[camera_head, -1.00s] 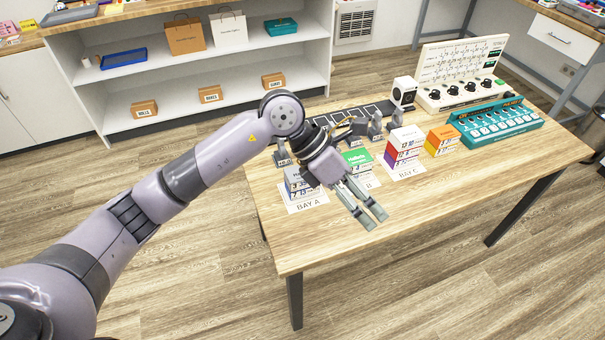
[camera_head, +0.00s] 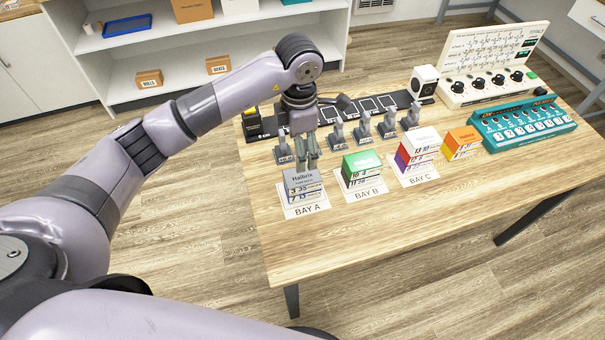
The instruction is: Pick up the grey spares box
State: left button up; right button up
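The grey box (camera_head: 303,178), with "Halbrix" on top and white labelled sides, lies on the card marked BAY A (camera_head: 306,210) near the table's left side. It appears to top a low stack. My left gripper (camera_head: 307,165) points down at the far edge of the grey box, its fingers apart with nothing seen between them. Whether the fingertips are above or behind the box, or touch it, I cannot tell. My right gripper is out of view.
A green-topped stack (camera_head: 362,165) stands at BAY B, a white, red and purple stack (camera_head: 416,148) at BAY C, an orange box (camera_head: 461,142) beside it. Small grey stands (camera_head: 338,134) line up behind. The table front (camera_head: 400,225) is clear.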

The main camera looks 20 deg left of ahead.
aim_at(302, 175)
pick_arm(q)
notch_tip(302, 175, down, 4)
jog(key=shift+w+p, duration=0.15)
jog(key=shift+p, duration=0.25)
notch_tip(302, 175, down, 3)
jog(key=shift+w+p, duration=0.1)
jog(key=shift+p, duration=0.2)
jog(key=shift+f, duration=0.15)
jog(key=f+p, duration=0.1)
jog(key=f, duration=0.1)
jog(key=f+p, duration=0.1)
jog(key=f, duration=0.1)
jog(key=shift+d+f, duration=0.2)
jog(key=shift+f, duration=0.3)
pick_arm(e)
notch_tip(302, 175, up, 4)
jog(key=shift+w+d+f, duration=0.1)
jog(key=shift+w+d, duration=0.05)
pick_arm(q)
jog(key=shift+c, duration=0.3)
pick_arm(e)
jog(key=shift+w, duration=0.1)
